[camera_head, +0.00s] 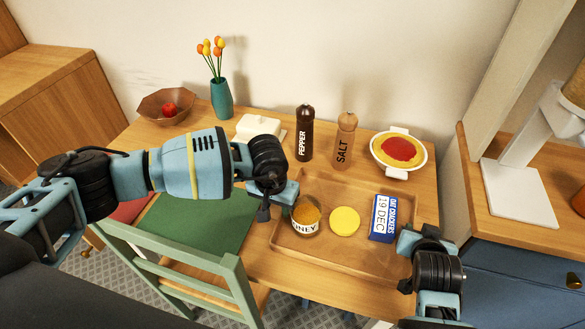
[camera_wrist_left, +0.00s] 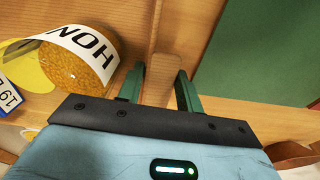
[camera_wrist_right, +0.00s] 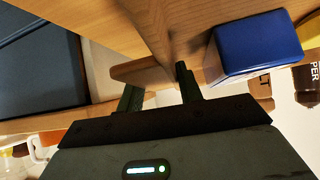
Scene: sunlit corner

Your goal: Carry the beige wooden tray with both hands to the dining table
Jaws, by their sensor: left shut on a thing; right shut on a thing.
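The beige wooden tray (camera_head: 340,256) is at the right half of the wooden dining table (camera_head: 262,262), lying level on it or just above it; I cannot tell which. A honey jar (camera_head: 306,215), a yellow disc (camera_head: 344,221) and a blue "oat crackers" box (camera_head: 382,218) stand in the tray. My left gripper (camera_head: 284,195) is shut on the tray's left handle, which shows between its fingers in the left wrist view (camera_wrist_left: 158,78). My right gripper (camera_head: 407,243) is shut on the right handle, seen in the right wrist view (camera_wrist_right: 147,72).
Behind the tray stand a pepper mill (camera_head: 305,133), a salt mill (camera_head: 345,140) and a white dish (camera_head: 398,152). A butter dish (camera_head: 257,127), vase (camera_head: 222,98) and bowl (camera_head: 167,105) are further left. A green placemat (camera_head: 205,220) and green chair (camera_head: 185,262) are at front left.

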